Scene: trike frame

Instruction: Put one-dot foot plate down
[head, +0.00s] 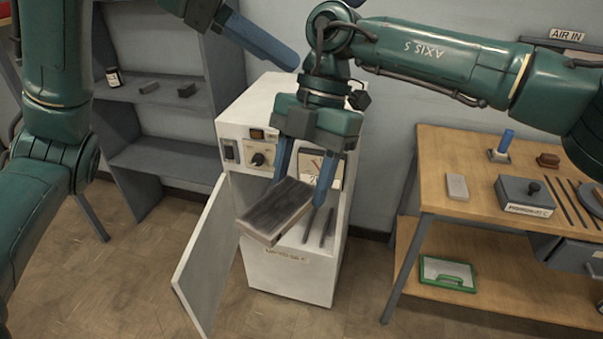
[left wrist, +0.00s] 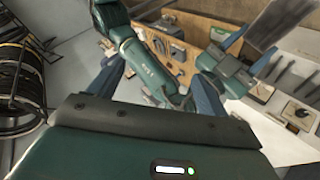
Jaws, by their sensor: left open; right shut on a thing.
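My right gripper (head: 304,190) points down in front of the white cabinet (head: 292,275). Its blue fingers are shut on a flat block (head: 275,211) with a dark, streaked top and pale sides, presumably the foot plate. The block is held tilted at the cabinet's open front; any dot on it cannot be made out. My left gripper is at the top of the head view, partly cut off, with one blue finger (head: 262,41) showing. In the left wrist view its two fingers (left wrist: 158,86) stand apart with nothing held between them.
The cabinet door (head: 207,254) hangs open to the left. Dark rods (head: 319,228) show in the cabinet opening beside the block. A wooden bench (head: 440,150) at right carries a pale block (head: 457,187), a grey box (head: 524,195) and a blue-handled stamp (head: 502,147). Grey shelves (head: 165,155) stand at left.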

